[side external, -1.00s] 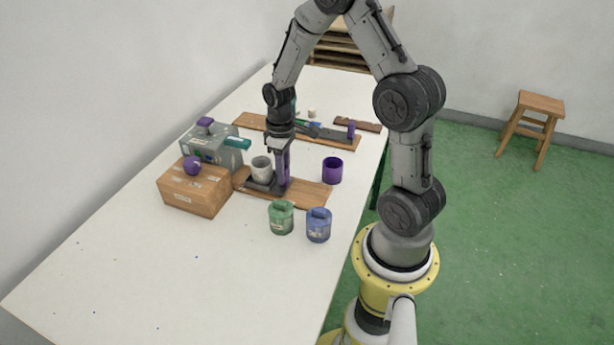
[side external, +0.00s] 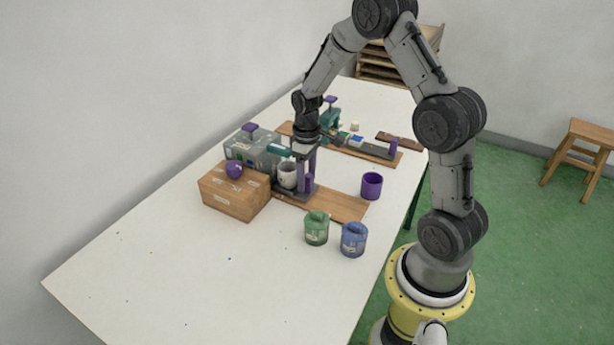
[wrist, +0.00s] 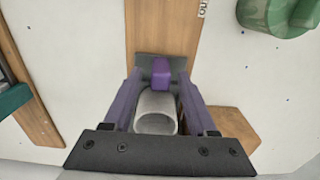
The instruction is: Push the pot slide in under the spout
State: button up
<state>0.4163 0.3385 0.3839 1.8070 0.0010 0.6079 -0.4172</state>
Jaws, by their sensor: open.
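The pot (side external: 287,174) is a pale grey cup standing upright on the dark slide (side external: 292,191), which runs on a wooden board (side external: 335,205). The slide has an upright purple handle (side external: 309,184). The teal spout (side external: 279,149) juts from the grey machine (side external: 262,152), close to the pot's top; from this angle I cannot tell whether it is directly above. My gripper (side external: 306,168) is open and low at the handle. In the wrist view the handle (wrist: 161,73) and pot (wrist: 156,112) show between the fingers (wrist: 160,82); contact is unclear.
A wooden box (side external: 234,194) with a purple knob stands in front of the machine. A purple cup (side external: 371,186), green canister (side external: 316,228) and blue canister (side external: 354,239) stand right of the slide. Another board with a slide (side external: 360,147) lies behind. The front table is mostly clear.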

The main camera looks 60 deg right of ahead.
notch_tip(320, 180, up, 14)
dwell(0.6)
jog(key=shift+f, duration=0.1)
jog(key=s+a+r+n+t, duration=0.25)
jog(key=s+a+r, duration=0.35)
jog(key=a+r, duration=0.45)
jog(key=s+a+f+m+t, duration=0.1)
jog(key=s+a, duration=0.1)
jog(key=s, duration=0.5)
jog(key=s+a+f+m+t, duration=0.1)
jog(key=s+a+t, duration=0.1)
jog(key=s, duration=0.5)
jog(key=shift+a+f, duration=0.2)
jog(key=shift+a, duration=0.55)
